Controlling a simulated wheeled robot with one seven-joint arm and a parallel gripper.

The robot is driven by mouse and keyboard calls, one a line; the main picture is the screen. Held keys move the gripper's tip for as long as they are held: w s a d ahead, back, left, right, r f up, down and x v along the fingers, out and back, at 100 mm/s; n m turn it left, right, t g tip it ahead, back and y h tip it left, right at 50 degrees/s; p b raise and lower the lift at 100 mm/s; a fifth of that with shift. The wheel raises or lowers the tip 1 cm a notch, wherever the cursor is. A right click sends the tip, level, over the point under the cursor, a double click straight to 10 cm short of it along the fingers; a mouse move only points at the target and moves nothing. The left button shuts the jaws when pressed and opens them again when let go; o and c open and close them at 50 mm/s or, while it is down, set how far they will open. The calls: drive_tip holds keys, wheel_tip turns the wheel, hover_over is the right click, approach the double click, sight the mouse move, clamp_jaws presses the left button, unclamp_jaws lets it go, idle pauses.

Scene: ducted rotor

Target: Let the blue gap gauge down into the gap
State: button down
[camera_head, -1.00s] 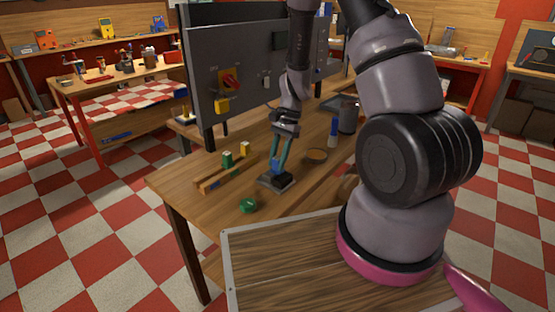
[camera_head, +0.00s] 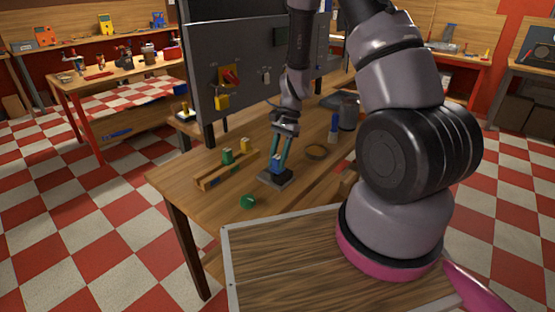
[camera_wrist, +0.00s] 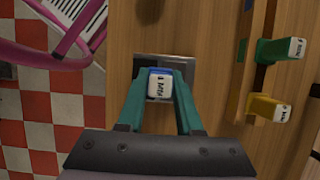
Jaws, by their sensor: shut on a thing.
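My gripper (camera_head: 279,161) has two teal fingers, shut on the blue gap gauge (camera_head: 277,159), just above or at a dark grey block (camera_head: 270,178) on the bench. In the wrist view the gauge (camera_wrist: 159,86) shows its white labelled top and a blue edge between the fingertips. The grey block (camera_wrist: 180,64) lies beneath it there. The gauge's lower end and the gap are hidden, so I cannot tell whether it is in the gap. A green gauge (camera_head: 227,157) and a yellow gauge (camera_head: 244,145) stand in a wooden rack (camera_head: 209,183) to the left.
A green round thing (camera_head: 248,201) lies near the bench's front edge. A shallow round dish (camera_head: 316,152), a blue cylinder (camera_head: 333,128) and a grey canister (camera_head: 348,114) stand to the right. A grey panel (camera_head: 205,75) rises behind. Bare bench top lies around the block.

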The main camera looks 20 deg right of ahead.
drive_tip(key=c, duration=0.5)
unclamp_jaws()
drive_tip(key=s+d+r+n+t, duration=0.1)
drive_tip(key=d+r+n+t, duration=0.1)
drive_tip(key=r, duration=1.2)
drive_tip(key=s+d+r+n+t, duration=0.1)
drive_tip(key=d+r+t, duration=0.1)
drive_tip(key=r, duration=1.2)
drive_tip(key=s+d+r+n+t+h, duration=0.1)
drive_tip(key=s+r+n+t, duration=0.2)
drive_tip(key=s+r+t, duration=0.3)
drive_tip(key=s+r, duration=0.5)
drive_tip(key=s, duration=0.1)
drive_tip(key=shift+s+d+n+h, duration=0.3)
drive_tip(key=shift+s+d+h, duration=0.05)
drive_tip(key=shift+d+h, duration=0.05)
